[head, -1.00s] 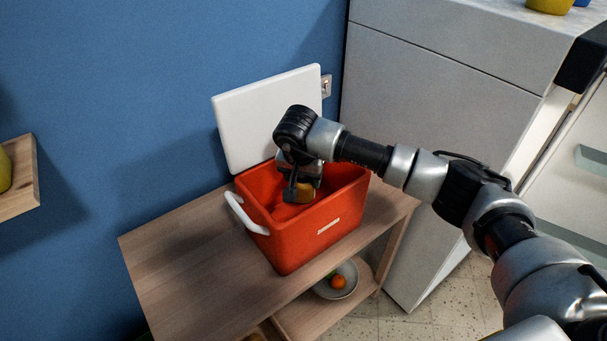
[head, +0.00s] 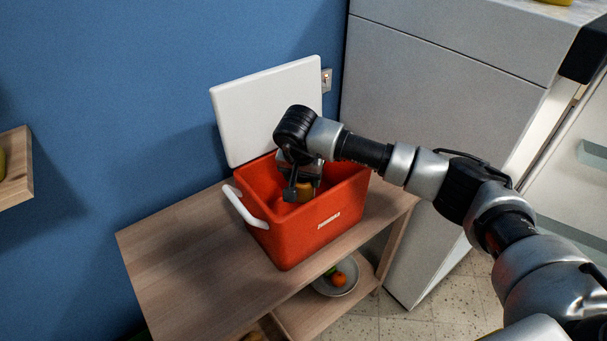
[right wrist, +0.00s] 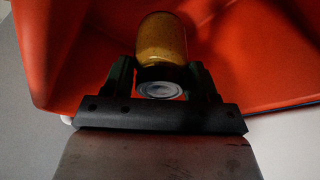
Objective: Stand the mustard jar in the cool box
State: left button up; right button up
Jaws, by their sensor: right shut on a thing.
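The cool box (head: 293,235) is a red tub with a white handle, standing on a wooden table with its white lid (head: 266,113) raised at the back. My right gripper (head: 303,190) reaches down inside the box. It is shut on the mustard jar (head: 305,191), which shows yellow-brown between the fingers. In the right wrist view the jar (right wrist: 162,38) is held at its dark-rimmed lid end between the two fingers (right wrist: 164,83), with red box walls around it. I cannot tell whether the jar touches the box floor. My left gripper is out of view.
The wooden table (head: 180,265) is bare left of the box. A lower shelf holds a bowl (head: 337,287) with fruit. A tall grey cabinet (head: 430,100) stands right of the box. A wall shelf (head: 17,178) is at the far left.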

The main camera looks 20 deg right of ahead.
jog(key=shift+f, duration=0.1)
jog(key=shift+f+b, duration=0.9)
jog(key=shift+f, duration=0.1)
jog(key=shift+f+b, duration=0.4)
jog(key=o, duration=1.2)
jog(key=shift+c, duration=0.2)
jog(key=shift+r, duration=0.1)
jog(key=v, duration=1)
jog(key=shift+r+b, duration=0.3)
jog(key=shift+r, duration=0.1)
jog(key=shift+s, duration=0.1)
